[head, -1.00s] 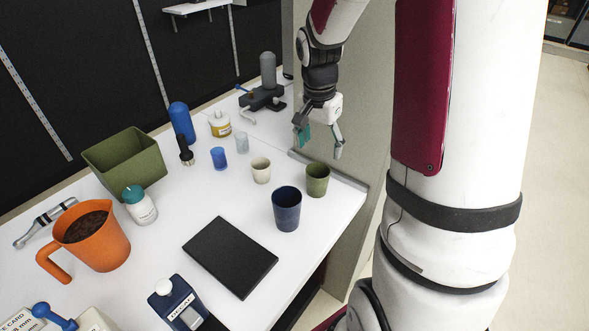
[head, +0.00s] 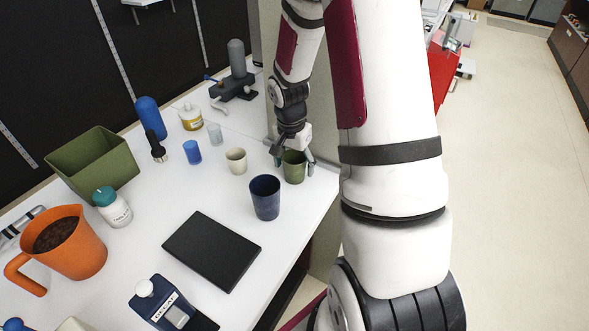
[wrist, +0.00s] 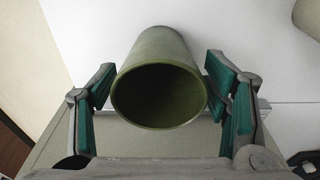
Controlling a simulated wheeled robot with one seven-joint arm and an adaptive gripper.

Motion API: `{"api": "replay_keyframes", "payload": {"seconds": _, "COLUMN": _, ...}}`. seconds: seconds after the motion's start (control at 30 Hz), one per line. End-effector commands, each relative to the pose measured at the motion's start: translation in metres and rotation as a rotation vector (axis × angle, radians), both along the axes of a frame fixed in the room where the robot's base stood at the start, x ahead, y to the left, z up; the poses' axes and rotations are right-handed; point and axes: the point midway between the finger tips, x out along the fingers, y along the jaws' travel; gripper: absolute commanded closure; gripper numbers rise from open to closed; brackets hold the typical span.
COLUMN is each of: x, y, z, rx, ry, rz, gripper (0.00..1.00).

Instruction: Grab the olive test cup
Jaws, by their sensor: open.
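The olive test cup (head: 293,168) stands upright on the white counter near its right edge, in the head view. In the wrist view the olive cup (wrist: 160,92) is seen from above with its dark, empty-looking mouth toward the camera. My gripper (head: 293,162) is down at the cup in the head view. In the wrist view my gripper (wrist: 164,92) has its fingers apart, one on each side of the cup, with teal pads facing it. A narrow gap shows on the right side; the left pad is very close to the cup's rim.
A dark blue cup (head: 265,198) stands just in front of the olive cup, and a cream cup (head: 236,161) stands to its left. A black flat pad (head: 212,250) lies nearer. The counter's right edge is close to the olive cup.

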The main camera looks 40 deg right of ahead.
Motion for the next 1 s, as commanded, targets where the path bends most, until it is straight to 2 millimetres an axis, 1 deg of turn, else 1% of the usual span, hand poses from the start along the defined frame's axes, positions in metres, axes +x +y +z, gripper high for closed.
{"api": "replay_keyframes", "payload": {"seconds": 0.03, "x": 0.0000, "y": -0.0008, "z": -0.0067, "rx": 0.000, "ry": 0.002, "rz": -0.001, "gripper": 0.31}}
{"api": "replay_keyframes", "payload": {"seconds": 0.13, "x": 0.0004, "y": -0.0016, "z": -0.0130, "rx": 0.000, "ry": 0.001, "rz": -0.001, "gripper": 0.31}}
{"api": "replay_keyframes", "payload": {"seconds": 0.37, "x": 0.0007, "y": -0.0020, "z": -0.0140, "rx": -0.001, "ry": -0.001, "rz": -0.001, "gripper": 0.31}}
{"api": "replay_keyframes", "payload": {"seconds": 0.4, "x": 0.0007, "y": -0.0020, "z": -0.0140, "rx": -0.001, "ry": -0.001, "rz": -0.001, "gripper": 0.35}}
{"api": "replay_keyframes", "payload": {"seconds": 0.47, "x": 0.0007, "y": -0.0020, "z": -0.0139, "rx": -0.001, "ry": -0.001, "rz": -0.001, "gripper": 0.49}}
{"api": "replay_keyframes", "payload": {"seconds": 0.5, "x": 0.0006, "y": -0.0019, "z": -0.0140, "rx": -0.001, "ry": -0.001, "rz": -0.001, "gripper": 0.58}}
{"api": "replay_keyframes", "payload": {"seconds": 0.57, "x": 0.0006, "y": -0.0019, "z": -0.0140, "rx": -0.001, "ry": -0.001, "rz": -0.001, "gripper": 0.72}}
{"api": "replay_keyframes", "payload": {"seconds": 0.6, "x": 0.0006, "y": -0.0019, "z": -0.0139, "rx": -0.001, "ry": 0.000, "rz": -0.001, "gripper": 0.81}}
{"api": "replay_keyframes", "payload": {"seconds": 0.63, "x": 0.0006, "y": -0.0019, "z": -0.0140, "rx": 0.000, "ry": 0.000, "rz": -0.001, "gripper": 0.83}}
{"api": "replay_keyframes", "payload": {"seconds": 1.0, "x": 0.0008, "y": -0.0019, "z": -0.0121, "rx": -0.001, "ry": -0.002, "rz": -0.002, "gripper": 0.84}}
